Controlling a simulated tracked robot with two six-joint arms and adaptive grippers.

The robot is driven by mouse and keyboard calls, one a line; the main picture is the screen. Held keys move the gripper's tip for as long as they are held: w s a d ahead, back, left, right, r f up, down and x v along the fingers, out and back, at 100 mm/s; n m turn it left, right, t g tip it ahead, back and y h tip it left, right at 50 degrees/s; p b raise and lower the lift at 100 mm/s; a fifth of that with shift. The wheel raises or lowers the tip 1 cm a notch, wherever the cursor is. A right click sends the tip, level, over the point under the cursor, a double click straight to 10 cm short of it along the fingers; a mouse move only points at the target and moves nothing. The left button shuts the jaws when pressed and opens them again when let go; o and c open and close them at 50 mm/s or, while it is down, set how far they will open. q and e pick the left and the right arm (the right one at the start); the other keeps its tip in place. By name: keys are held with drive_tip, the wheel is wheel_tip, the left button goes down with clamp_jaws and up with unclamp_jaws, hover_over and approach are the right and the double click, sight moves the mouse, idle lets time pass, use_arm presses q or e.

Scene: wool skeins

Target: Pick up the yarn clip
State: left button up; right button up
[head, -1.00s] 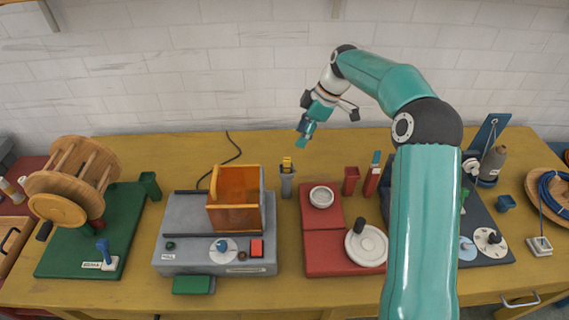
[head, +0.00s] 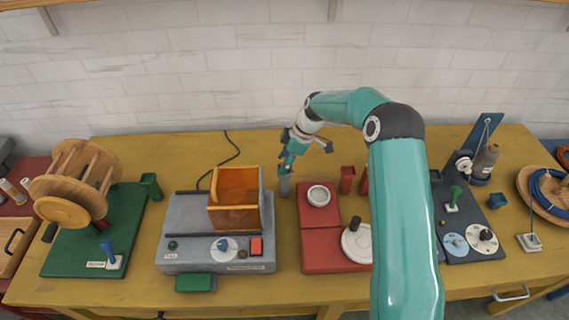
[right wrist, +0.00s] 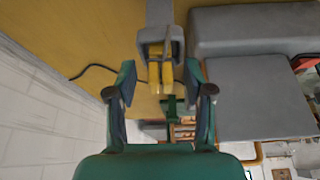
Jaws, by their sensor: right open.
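The yarn clip (right wrist: 154,75) shows in the right wrist view as a yellow two-pronged piece standing in a grey holder (right wrist: 152,35). In the head view the grey holder (head: 285,188) stands between the grey machine and the red trays, and my gripper hides the clip there. My right gripper (head: 288,167) is open above the holder. In the right wrist view its two fingers (right wrist: 160,82) are to either side of the clip, with a gap on both sides. My left gripper is not in view.
The grey machine with an orange box (head: 236,217) stands left of the holder. A black cable (head: 232,150) lies behind, near the white brick wall.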

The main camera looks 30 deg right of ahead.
drive_tip(key=shift+c, duration=0.3)
drive_tip(key=c, duration=0.9)
drive_tip(key=shift+r, duration=0.15)
